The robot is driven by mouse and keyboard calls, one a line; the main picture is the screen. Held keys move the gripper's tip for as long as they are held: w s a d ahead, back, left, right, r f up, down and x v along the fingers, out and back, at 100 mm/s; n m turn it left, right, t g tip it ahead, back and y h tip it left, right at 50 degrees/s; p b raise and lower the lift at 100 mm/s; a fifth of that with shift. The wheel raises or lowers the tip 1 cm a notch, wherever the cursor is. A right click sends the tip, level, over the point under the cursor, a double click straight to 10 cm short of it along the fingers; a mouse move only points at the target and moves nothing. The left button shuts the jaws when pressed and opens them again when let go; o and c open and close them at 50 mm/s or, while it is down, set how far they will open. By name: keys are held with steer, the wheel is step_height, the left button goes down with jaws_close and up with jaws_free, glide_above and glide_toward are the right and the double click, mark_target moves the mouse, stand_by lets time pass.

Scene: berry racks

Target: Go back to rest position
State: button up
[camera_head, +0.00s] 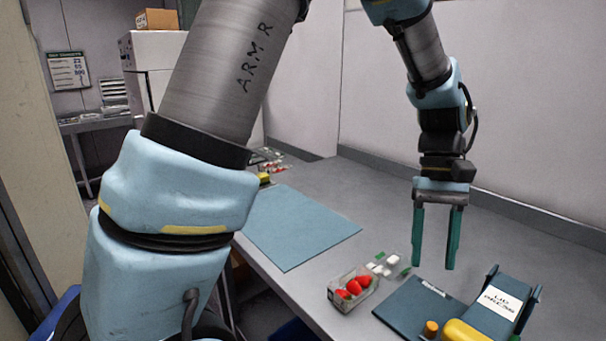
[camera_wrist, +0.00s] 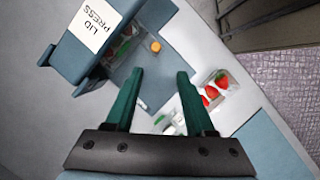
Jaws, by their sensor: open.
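My gripper (camera_head: 435,238) hangs above the table with its two green fingers apart and nothing between them. It also shows in the wrist view (camera_wrist: 160,82), open and empty. Below and left of it in the head view is a clear punnet (camera_head: 335,298) with several red strawberries. The punnet also shows in the wrist view (camera_wrist: 232,108), right of the fingers. The lid press (camera_head: 515,290) stands at the lower right on the table. In the wrist view the lid press (camera_wrist: 70,58) is at the upper left.
A blue-grey mat (camera_head: 295,225) lies on the grey table (camera_head: 385,205). Small white and green pieces (camera_head: 385,265) lie beside the punnet. An orange knob (camera_head: 430,328) and a yellow part (camera_head: 463,331) are near the press. A wall (camera_head: 540,110) runs behind the table.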

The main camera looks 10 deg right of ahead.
steer(key=w+a+f+n+t+h, duration=0.1)
steer(key=w+a, duration=0.5)
steer(key=a, duration=0.3)
steer(key=w+a+f+n+t+h, duration=0.1)
steer(key=w+a+t, duration=0.1)
steer(key=w+a, duration=0.5)
steer(key=s+a+f+t, duration=0.1)
steer(key=a+t, duration=0.1)
steer(key=a, duration=1.5)
steer(key=shift+s+t+y, duration=0.3)
steer(key=shift+o, duration=0.2)
